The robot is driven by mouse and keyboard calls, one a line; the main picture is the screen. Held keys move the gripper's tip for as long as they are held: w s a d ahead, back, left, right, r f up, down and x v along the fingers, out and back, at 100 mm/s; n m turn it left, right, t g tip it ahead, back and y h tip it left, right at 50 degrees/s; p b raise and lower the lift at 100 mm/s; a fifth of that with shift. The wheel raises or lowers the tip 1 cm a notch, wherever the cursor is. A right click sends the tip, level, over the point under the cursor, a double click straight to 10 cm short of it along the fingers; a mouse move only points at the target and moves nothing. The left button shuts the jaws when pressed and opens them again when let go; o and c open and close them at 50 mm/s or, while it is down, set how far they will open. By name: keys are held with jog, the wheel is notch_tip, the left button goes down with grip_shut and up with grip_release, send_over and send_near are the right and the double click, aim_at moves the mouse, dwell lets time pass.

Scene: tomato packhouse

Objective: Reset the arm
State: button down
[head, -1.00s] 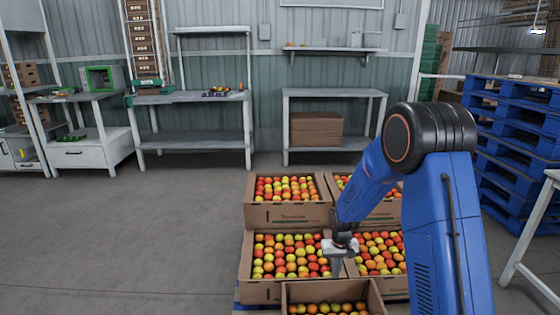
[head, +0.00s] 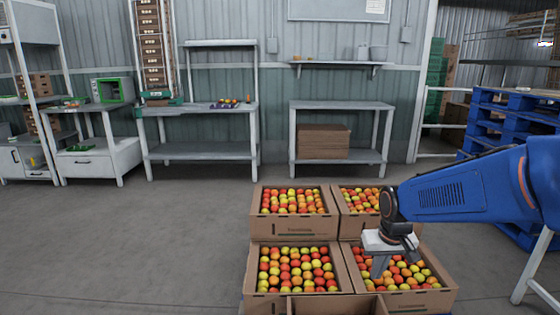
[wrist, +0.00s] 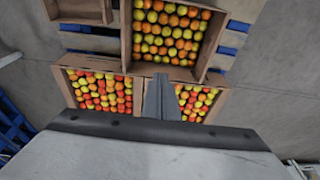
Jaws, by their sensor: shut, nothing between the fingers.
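My gripper (head: 377,268) is above the right-hand crate of tomatoes (head: 440,300) in the head view, pointing down. Its fingers are shut with nothing between them. In the wrist view my gripper (wrist: 161,98) shows as a narrow grey pair of fingers over the boundary between two crates. My blue arm reaches in from the right side of the head view.
Several cardboard crates of red, yellow and orange tomatoes stand together, including a front-left crate (head: 262,300) and a back-left crate (head: 290,228). Blue pallets (head: 490,125) stand at the right. Grey benches (head: 200,148) line the back wall. The floor at left is clear.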

jog(key=s+d+r+t, duration=0.1)
jog(key=s+r, duration=0.2)
jog(key=s, duration=0.8)
jog(key=s+d+r+t, duration=0.1)
jog(key=s+r, duration=0.2)
jog(key=s, duration=0.8)
jog(key=shift+r, duration=0.4)
